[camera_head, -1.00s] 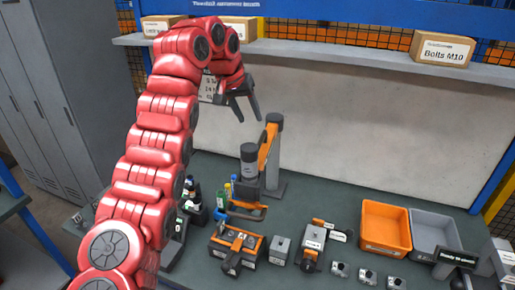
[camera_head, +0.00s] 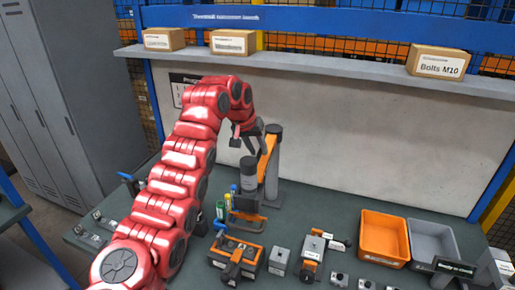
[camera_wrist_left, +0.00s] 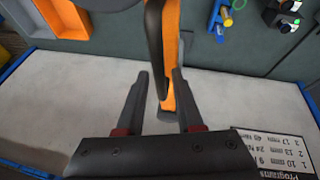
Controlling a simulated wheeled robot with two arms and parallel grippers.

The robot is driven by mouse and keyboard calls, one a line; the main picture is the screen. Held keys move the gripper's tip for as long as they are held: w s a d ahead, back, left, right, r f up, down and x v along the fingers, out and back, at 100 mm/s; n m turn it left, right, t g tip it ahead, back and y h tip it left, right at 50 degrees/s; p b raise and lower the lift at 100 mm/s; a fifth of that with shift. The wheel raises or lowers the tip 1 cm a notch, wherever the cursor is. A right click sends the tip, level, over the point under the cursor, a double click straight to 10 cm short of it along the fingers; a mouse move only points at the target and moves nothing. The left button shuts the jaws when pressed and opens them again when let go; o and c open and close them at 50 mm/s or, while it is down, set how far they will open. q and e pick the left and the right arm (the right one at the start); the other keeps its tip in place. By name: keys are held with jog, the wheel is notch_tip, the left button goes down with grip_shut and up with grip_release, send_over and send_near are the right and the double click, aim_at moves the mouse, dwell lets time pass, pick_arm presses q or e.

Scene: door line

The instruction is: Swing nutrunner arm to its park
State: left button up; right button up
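The nutrunner arm (camera_head: 266,158) stands on the bench, with an orange link sloping down from a dark post (camera_head: 273,180) to a grey upright cylinder (camera_head: 249,172). My left gripper (camera_head: 246,140) is beside the upper part of the orange link, coming from the left. In the left wrist view my left gripper (camera_wrist_left: 160,73) is open, and the orange link (camera_wrist_left: 171,50) runs between its two fingers. Gaps show beside the link, so no firm hold is visible. No park mark can be made out. My right gripper is out of view.
An orange bin (camera_head: 384,238) and a grey bin (camera_head: 432,240) stand on the right of the bench. Fixtures (camera_head: 237,254) and several small parts line the front. A shelf (camera_head: 320,55) with cardboard boxes (camera_head: 438,61) runs above the back panel.

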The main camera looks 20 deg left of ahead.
pick_arm(q)
grip_shut()
dwell(1.1)
